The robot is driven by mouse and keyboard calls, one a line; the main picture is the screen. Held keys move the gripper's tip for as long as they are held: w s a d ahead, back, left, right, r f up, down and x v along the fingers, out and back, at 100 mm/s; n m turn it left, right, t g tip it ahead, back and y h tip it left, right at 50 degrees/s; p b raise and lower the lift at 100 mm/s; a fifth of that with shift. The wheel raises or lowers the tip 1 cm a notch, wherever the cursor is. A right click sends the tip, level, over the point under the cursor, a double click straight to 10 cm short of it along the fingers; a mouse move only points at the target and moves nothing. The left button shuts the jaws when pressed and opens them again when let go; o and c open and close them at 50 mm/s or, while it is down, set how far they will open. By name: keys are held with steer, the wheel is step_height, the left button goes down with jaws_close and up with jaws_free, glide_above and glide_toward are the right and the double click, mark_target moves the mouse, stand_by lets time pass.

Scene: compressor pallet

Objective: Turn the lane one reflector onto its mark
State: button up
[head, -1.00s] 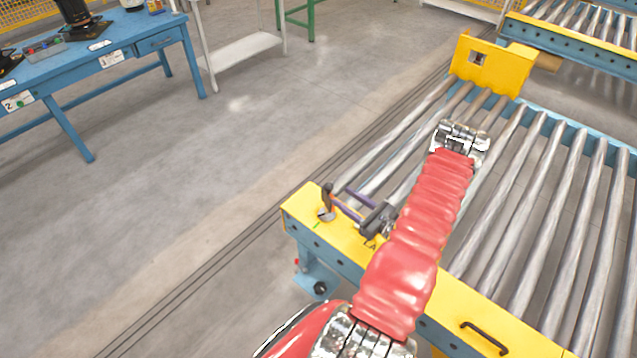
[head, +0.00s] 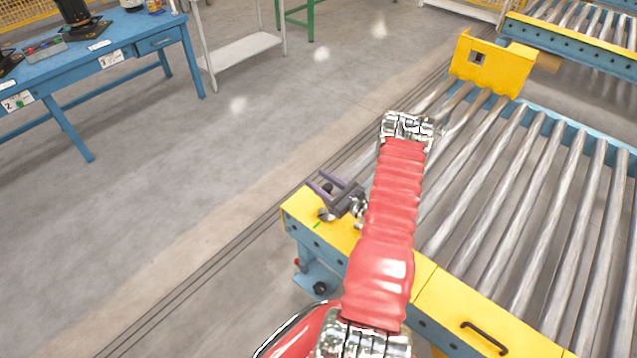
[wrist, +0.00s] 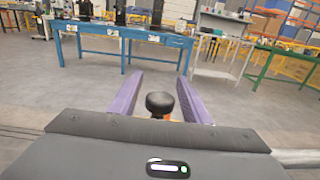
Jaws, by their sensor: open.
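The lane one reflector appears to be a dark post with a round black head (head: 327,188) on a silver disc (head: 326,215), at the near left corner of the yellow conveyor end plate. A short green mark (head: 317,225) shows on the yellow beside the disc. My gripper (head: 319,180) is open, its purple fingers on either side of the black head. In the wrist view the black head (wrist: 160,103) sits between the fingers of my gripper (wrist: 160,76), with gaps on both sides. A little orange shows below the head; the rest is hidden by the gripper body.
The yellow end plate (head: 450,300) carries a black handle (head: 484,339). Metal rollers (head: 500,200) run behind it to a yellow bracket (head: 490,65). A blue workbench (head: 130,45) stands far left. The floor left of the conveyor is clear.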

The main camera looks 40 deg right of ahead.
steer(key=shift+c, duration=0.3)
steer(key=c, duration=0.9)
steer(key=shift+c, duration=0.2)
steer(key=shift+n+y, duration=0.3)
steer(key=shift+y, duration=0.1)
steer(key=shift+s+a+n+g+y, duration=0.1)
steer(key=shift+a+n+g+y, duration=0.2)
steer(key=shift+n+y, duration=0.65)
steer(key=shift+a+n+g+y, duration=0.2)
steer(key=shift+n+g+y, duration=0.3)
steer(key=shift+y, duration=0.75)
steer(key=shift+s+a+n+g+y, duration=0.1)
steer(key=shift+a+n+g+y, duration=0.2)
steer(key=shift+n+y, duration=0.65)
steer(key=o, duration=1)
steer(key=shift+m, duration=0.3)
